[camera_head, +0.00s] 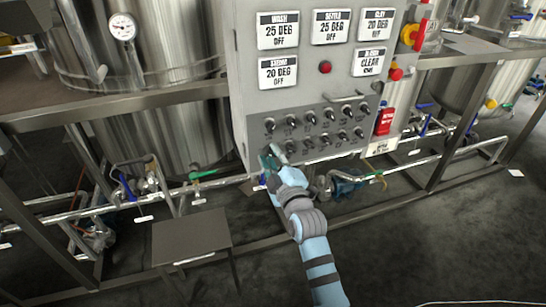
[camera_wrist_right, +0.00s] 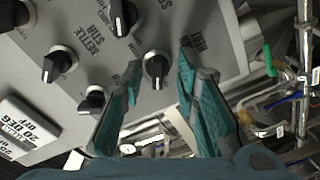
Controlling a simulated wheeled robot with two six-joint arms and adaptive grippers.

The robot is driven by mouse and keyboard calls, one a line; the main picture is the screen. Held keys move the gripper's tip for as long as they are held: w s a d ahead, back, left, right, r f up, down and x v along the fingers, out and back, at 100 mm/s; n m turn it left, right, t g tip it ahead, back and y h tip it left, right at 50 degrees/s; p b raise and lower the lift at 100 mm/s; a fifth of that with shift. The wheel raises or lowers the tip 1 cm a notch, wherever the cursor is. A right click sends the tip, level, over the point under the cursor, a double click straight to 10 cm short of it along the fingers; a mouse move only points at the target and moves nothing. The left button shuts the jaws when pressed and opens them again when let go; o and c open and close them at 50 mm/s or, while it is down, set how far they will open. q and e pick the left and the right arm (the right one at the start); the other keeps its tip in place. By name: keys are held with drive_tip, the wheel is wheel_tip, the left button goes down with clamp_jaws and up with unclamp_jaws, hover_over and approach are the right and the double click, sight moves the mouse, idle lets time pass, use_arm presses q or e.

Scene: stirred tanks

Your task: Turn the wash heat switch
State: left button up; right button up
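The grey control panel (camera_head: 245,90) carries two rows of small black rotary knobs. My right gripper (camera_head: 270,155) is at the panel's lower left corner, by the left end of the lower row. In the right wrist view, my right gripper (camera_wrist_right: 158,78) is open, one teal finger on each side of a black knob (camera_wrist_right: 156,68). The fingers look apart from it. The label by this knob is partly covered and not clearly readable, so I cannot confirm it is the wash heat switch. A wash display (camera_head: 278,31) reads 25 DEG OFF. My left gripper is not in view.
Other knobs (camera_wrist_right: 123,17) are close to the fingers in the wrist view. A red and yellow switch (camera_head: 410,34) is on the panel's right side. Steel tanks (camera_head: 150,50), frame rails and piping surround the panel. A low metal stand (camera_head: 192,237) is at lower left.

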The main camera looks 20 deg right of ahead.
drive_tip(key=shift+s+d+r, duration=0.1)
clamp_jaws()
